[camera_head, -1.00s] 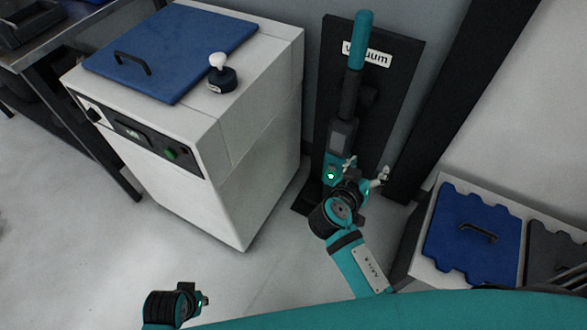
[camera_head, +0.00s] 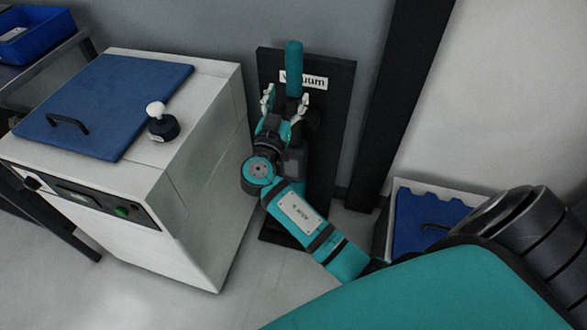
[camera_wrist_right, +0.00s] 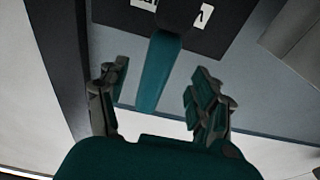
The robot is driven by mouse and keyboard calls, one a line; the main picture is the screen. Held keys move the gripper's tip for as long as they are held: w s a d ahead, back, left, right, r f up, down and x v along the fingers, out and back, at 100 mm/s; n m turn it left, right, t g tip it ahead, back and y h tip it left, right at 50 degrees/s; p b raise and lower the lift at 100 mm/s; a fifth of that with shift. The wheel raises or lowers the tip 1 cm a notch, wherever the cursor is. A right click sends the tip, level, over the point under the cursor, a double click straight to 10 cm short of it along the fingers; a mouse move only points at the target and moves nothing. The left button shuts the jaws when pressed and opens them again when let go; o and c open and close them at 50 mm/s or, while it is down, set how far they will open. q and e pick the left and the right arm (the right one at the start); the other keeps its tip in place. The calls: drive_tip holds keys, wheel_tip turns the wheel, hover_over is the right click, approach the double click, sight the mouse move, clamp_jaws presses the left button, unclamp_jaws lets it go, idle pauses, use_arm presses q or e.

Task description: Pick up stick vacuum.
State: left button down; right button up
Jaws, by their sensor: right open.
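The stick vacuum (camera_head: 294,66) stands upright against a dark panel (camera_head: 338,122) with a white "vacuum" label. Its teal handle shows above my right gripper; its lower body is mostly hidden behind my right arm. My right gripper (camera_head: 285,97) is raised in front of the vacuum, its fingers apart on either side of the shaft just below the teal handle. In the right wrist view, the teal handle (camera_wrist_right: 157,75) lies between the open fingers of the right gripper (camera_wrist_right: 155,105), with gaps on both sides. My left gripper is out of view.
A white machine (camera_head: 210,190) with a blue lid (camera_head: 105,105) and a white-topped knob (camera_head: 160,122) stands close at left. A dark post (camera_head: 395,105) rises at right. Open floor lies in front.

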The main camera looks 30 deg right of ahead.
sight(292, 86)
drive_tip(key=shift+p+x, duration=0.55)
drive_tip(key=shift+x, duration=2.55)
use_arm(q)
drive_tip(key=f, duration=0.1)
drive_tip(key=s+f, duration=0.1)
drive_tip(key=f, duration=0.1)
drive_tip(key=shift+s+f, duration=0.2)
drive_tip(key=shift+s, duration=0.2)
use_arm(e)
drive_tip(key=shift+c, duration=0.2)
clamp_jaws()
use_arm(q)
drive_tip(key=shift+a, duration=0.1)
use_arm(e)
drive_tip(key=shift+r, duration=0.15)
